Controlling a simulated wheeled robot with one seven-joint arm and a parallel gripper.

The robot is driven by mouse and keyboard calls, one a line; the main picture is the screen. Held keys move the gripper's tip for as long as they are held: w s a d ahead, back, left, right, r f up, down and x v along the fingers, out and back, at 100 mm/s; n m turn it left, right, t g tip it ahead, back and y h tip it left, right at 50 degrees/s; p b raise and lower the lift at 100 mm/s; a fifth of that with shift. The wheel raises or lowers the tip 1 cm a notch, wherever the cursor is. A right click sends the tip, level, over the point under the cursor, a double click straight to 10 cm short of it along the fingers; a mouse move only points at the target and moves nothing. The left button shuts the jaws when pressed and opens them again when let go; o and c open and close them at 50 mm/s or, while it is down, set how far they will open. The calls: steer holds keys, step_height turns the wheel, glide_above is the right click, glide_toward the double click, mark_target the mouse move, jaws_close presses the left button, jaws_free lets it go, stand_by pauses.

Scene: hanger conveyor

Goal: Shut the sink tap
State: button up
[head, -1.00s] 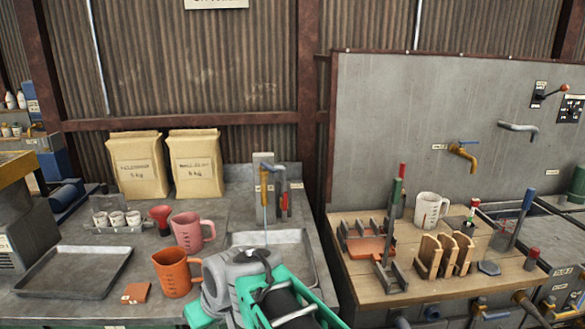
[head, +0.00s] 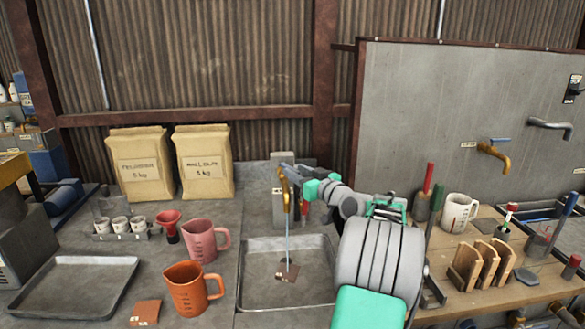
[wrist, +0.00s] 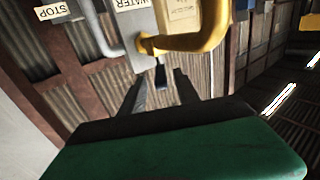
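The yellow sink tap (head: 284,190) stands behind the metal sink basin (head: 262,243). A thin stream of water (head: 288,240) runs from its spout into the basin. My gripper (head: 297,174) is at the tap's top from the right, partly covering it. In the wrist view the tap's yellow pipe (wrist: 207,35) shows close up, by a grey plate with an upside-down WATER label. My gripper's two dark fingers (wrist: 158,92) are apart, with a dark lever (wrist: 161,77) showing between them. I cannot tell whether they touch it.
An orange jug (head: 187,288) and a pink jug (head: 200,240) stand left of the basin. Two paper sacks (head: 203,163) stand behind them. A second yellow tap (head: 494,154) is on the grey panel at right. An upside-down STOP label (wrist: 52,11) shows in the wrist view.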

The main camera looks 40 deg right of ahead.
steer(key=shift+w, duration=0.75)
steer(key=shift+c, duration=0.5)
jaws_close()
stand_by(0.4)
